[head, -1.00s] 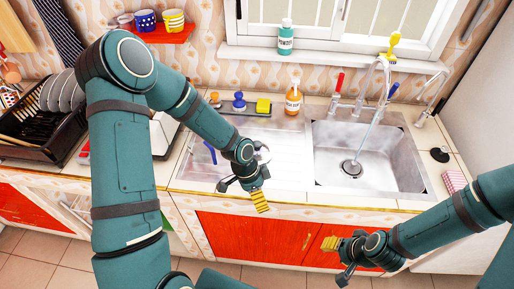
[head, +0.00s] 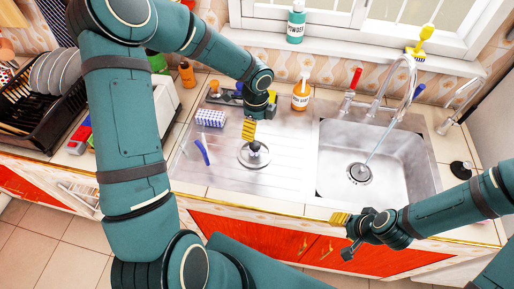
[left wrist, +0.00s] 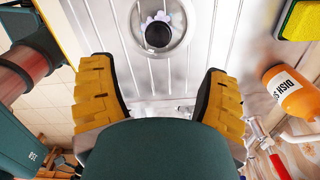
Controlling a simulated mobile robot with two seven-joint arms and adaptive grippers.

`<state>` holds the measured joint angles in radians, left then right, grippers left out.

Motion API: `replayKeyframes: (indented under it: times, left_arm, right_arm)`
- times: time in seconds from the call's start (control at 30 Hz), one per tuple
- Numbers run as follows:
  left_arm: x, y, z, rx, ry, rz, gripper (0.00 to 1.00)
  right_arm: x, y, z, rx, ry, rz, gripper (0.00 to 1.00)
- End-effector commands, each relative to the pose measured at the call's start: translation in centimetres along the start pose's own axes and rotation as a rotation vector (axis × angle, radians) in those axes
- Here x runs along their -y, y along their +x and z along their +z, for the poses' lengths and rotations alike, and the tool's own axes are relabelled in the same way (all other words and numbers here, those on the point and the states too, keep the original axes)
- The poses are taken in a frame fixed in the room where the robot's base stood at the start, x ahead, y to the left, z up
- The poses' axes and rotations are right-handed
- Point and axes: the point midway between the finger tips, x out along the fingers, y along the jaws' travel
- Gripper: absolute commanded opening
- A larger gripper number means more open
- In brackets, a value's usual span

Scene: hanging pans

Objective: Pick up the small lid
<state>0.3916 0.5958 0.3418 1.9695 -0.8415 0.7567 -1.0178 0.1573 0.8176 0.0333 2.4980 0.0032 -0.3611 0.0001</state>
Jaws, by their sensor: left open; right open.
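The small lid (head: 246,161) lies on the metal drainboard left of the sink. It is round and pale, with a dark knob on top. My right gripper (head: 342,228) is empty at the counter's front edge, below the sink.
The sink (head: 390,160) with running water is to the right. An orange soap bottle (head: 301,95) stands behind the lid. A blue brush (head: 202,151) and a blue-white box (head: 210,118) are to its left. A dish rack (head: 40,125) is at far left.

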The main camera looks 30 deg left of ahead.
Motion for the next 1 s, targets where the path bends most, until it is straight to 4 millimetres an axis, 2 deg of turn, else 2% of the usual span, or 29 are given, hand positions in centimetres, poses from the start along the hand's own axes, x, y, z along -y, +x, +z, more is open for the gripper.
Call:
replayKeyframes:
  times: [0.03, 0.2, 0.47, 0.8, 1.0]
  left_arm:
    - [-0.1, 1.3, 0.0, -0.001, 0.001, 0.004, 0.76]
    - [-0.1, 4.2, 0.0, -0.001, 0.0, 0.003, 0.76]
    - [-0.1, 6.0, 0.1, 0.0, -0.002, 0.001, 0.76]
    - [-0.2, 10.4, 0.4, -0.001, -0.001, 0.002, 0.76]
    - [-0.2, 10.9, 0.4, 0.0, -0.002, 0.0, 0.76]
  right_arm:
    - [-0.1, 0.2, 0.1, 0.0, 0.0, 0.0, 0.47]
    - [-0.1, 0.5, 0.1, 0.0, 0.0, 0.001, 0.47]
    - [-0.2, 0.6, 0.1, 0.0, 0.0, 0.001, 0.47]
    - [-0.2, 0.6, 0.1, 0.0, 0.0, 0.001, 0.47]
    - [-0.2, 0.6, 0.1, 0.0, 0.0, 0.001, 0.47]
